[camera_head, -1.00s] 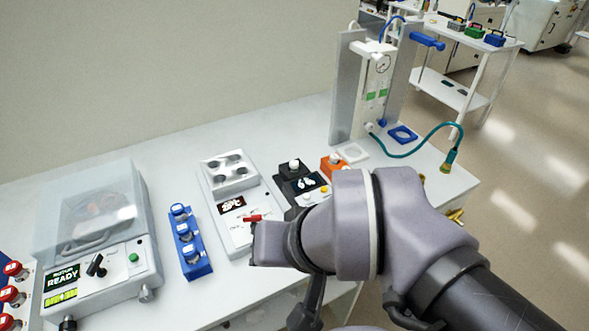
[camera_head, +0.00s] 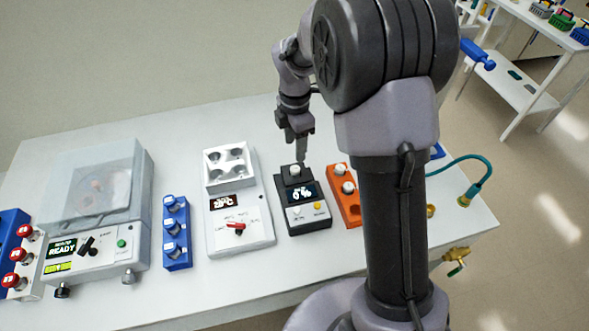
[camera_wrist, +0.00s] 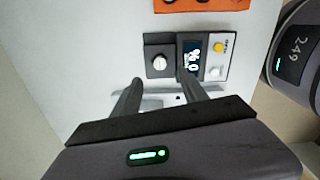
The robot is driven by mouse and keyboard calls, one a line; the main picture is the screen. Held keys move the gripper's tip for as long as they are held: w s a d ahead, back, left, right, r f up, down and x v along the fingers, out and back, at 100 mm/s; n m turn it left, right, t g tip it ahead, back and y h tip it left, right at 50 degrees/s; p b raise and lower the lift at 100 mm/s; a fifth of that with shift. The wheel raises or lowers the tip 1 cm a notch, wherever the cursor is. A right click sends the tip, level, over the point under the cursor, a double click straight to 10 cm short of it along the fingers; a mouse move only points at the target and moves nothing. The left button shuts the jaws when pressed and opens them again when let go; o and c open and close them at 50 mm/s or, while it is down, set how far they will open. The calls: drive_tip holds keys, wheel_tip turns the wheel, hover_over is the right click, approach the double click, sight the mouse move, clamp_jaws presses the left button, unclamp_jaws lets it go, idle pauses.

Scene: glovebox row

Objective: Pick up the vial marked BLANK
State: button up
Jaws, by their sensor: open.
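No label reading BLANK is legible, so I cannot tell which vial is marked so. A white-capped vial (camera_head: 294,170) stands in the black instrument (camera_head: 306,222); it also shows in the wrist view (camera_wrist: 159,63). Two white-capped vials (camera_head: 343,178) stand in the orange rack (camera_head: 351,211), partly hidden by my arm. Several vials (camera_head: 171,225) stand in the blue rack (camera_head: 178,262). My gripper (camera_head: 302,156) points down at the back of the black instrument. In the wrist view its open, empty fingers (camera_wrist: 162,88) are apart, short of the instrument's vial.
Left of the black instrument are a white heater block (camera_head: 258,230) with empty wells and a centrifuge (camera_head: 135,245) reading READY. A teal hose (camera_head: 474,160) is at right. The table's back strip is clear.

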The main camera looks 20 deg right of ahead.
hover_over(295, 169)
wheel_tip(295, 169, down, 4)
drive_tip(key=shift+w+d+f+b, duration=0.1)
drive_tip(key=shift+w+b, duration=0.05)
drive_tip(key=shift+b, duration=0.3)
wheel_tip(295, 169, down, 6)
drive_tip(key=b, duration=0.2)
drive_tip(key=shift+r+b, duration=0.2)
drive_tip(key=shift+b, duration=0.1)
drive_tip(key=shift+r, duration=0.1)
clamp_jaws()
